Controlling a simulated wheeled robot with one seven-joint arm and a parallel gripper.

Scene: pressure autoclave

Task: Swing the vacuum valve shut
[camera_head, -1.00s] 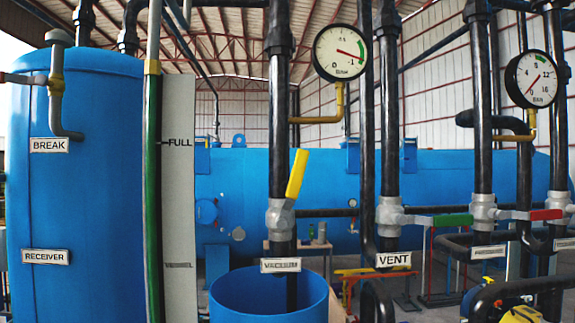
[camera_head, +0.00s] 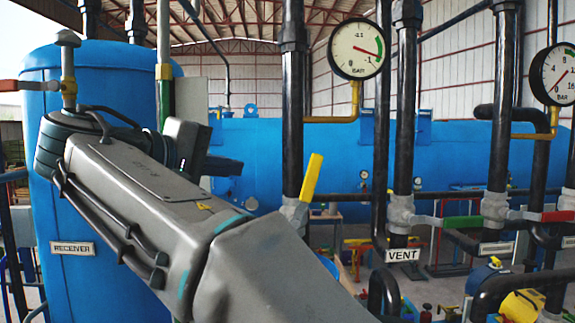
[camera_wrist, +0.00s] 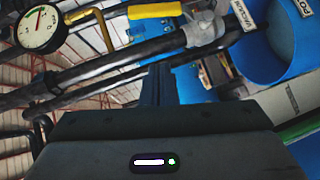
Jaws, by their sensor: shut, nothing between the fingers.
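The vacuum valve's yellow lever (camera_head: 312,177) points up and slightly right beside its dark vertical pipe, above the grey valve body (camera_head: 292,211), partly hidden by my arm. The lever (camera_wrist: 155,11) also shows at the top of the wrist view, near the VACUUM label (camera_wrist: 243,16). My gripper (camera_head: 240,167) is left of the lever in the head view, with a visible gap between them. In the wrist view my gripper's fingers (camera_wrist: 158,80) are together and empty, below the lever in the picture. My arm hides the vacuum label in the head view.
The VENT valve (camera_head: 401,212) with its green lever (camera_head: 463,221) stands right of the vacuum pipe. A red lever (camera_head: 558,216) is farther right. The blue receiver tank (camera_head: 92,285) is at left. A round gauge (camera_head: 357,48) hangs above. A blue tub (camera_wrist: 285,45) shows in the wrist view.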

